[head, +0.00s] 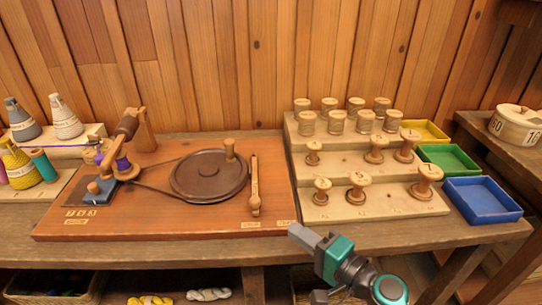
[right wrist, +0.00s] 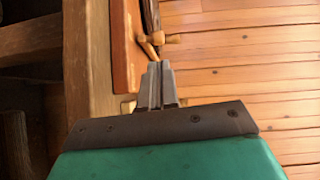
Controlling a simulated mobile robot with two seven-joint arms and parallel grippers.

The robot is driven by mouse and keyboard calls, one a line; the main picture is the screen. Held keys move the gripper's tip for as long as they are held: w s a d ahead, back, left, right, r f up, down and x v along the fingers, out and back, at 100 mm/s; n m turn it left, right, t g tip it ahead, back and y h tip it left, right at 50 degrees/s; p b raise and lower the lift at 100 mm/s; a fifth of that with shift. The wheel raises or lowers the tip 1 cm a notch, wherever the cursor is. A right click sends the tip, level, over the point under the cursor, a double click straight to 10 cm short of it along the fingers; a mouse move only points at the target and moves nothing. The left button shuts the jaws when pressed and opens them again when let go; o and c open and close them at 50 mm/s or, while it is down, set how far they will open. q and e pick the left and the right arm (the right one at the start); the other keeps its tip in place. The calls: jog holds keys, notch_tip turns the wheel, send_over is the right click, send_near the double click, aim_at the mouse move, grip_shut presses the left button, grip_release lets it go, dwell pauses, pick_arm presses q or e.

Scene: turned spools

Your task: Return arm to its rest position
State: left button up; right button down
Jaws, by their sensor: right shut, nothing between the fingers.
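My right gripper (head: 306,236) is at the front edge of the workbench in the head view, just below the stepped spool rack. Its grey fingers are shut with nothing between them, and they also show together in the right wrist view (right wrist: 160,82). My left gripper is not in view. The wooden spools, such as one at the front right of the rack (head: 424,183), stand upright on the stepped rack (head: 385,207), apart from my gripper. A winding machine with a dark wheel (head: 205,178) stands on a reddish board (head: 130,222) at the left.
Yellow, green (head: 447,158) and blue (head: 482,198) trays sit right of the rack. Thread cones (head: 65,122) stand at the far left. A lidded pot (head: 515,124) is on a side table. Baskets and yarn skeins (head: 150,299) lie under the bench. A wooden wall closes the back.

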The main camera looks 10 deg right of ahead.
jog(key=s+d+f+n+g+h, duration=0.1)
jog(key=s+f+n+h, duration=0.1)
jog(key=s+f+n, duration=0.2)
jog(key=s+d+f+n+g+h, duration=0.1)
jog(key=s+d+f+n+h, duration=0.1)
jog(key=s+f+n+h, duration=0.1)
jog(key=s+d+f+n+g+h+p, duration=0.1)
jog(key=s+d+f+n+h, duration=0.1)
jog(key=s+f+n, duration=0.4)
jog(key=shift+s+h, duration=0.15)
jog(key=shift+h, duration=0.25)
dwell(0.3)
